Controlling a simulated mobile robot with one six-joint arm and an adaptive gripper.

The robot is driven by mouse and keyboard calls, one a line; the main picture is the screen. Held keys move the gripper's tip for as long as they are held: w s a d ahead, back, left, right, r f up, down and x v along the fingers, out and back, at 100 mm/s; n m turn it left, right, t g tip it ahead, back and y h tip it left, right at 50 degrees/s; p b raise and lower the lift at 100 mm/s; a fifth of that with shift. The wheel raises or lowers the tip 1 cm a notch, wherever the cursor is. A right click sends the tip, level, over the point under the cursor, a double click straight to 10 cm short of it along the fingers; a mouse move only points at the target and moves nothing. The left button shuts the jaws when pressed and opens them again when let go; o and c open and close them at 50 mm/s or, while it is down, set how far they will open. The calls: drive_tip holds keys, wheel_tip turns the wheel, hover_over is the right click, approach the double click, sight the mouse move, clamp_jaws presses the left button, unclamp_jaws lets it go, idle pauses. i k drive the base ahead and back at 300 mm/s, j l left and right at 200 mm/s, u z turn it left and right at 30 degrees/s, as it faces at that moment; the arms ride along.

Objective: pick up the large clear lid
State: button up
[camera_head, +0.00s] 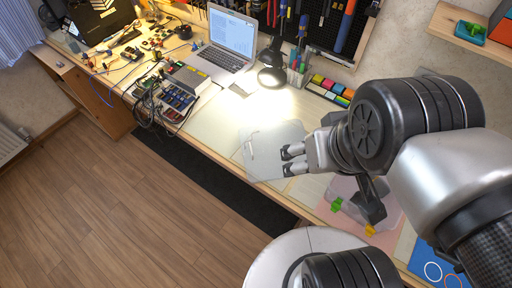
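The large clear lid (268,142) is a thin see-through sheet with rounded corners. It shows over the front part of the workbench, in the middle of the view, with its lower left corner reaching about the bench's front edge. My gripper (287,161) is at the lid's right part, pointing left. Its two dark fingertips are apart, with a gap between them, and overlap the lid in the picture. I cannot tell whether they touch it. My wrist hides what lies to the right of the lid.
A clear box (345,188) with green and yellow clips stands right of my gripper, partly hidden by my arm. A lamp (271,76), a laptop (229,42) and colored blocks (329,86) stand behind. Trays and cables (172,97) lie left. Bare bench lies left of the lid.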

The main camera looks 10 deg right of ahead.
sight(261, 145)
drive_tip(key=z, duration=0.55)
drive_tip(key=i+j+z, duration=0.2)
drive_tip(key=j+z, duration=0.3)
drive_tip(key=j, duration=0.85)
drive_tip(key=j+z, duration=0.45)
drive_tip(key=j, duration=0.95)
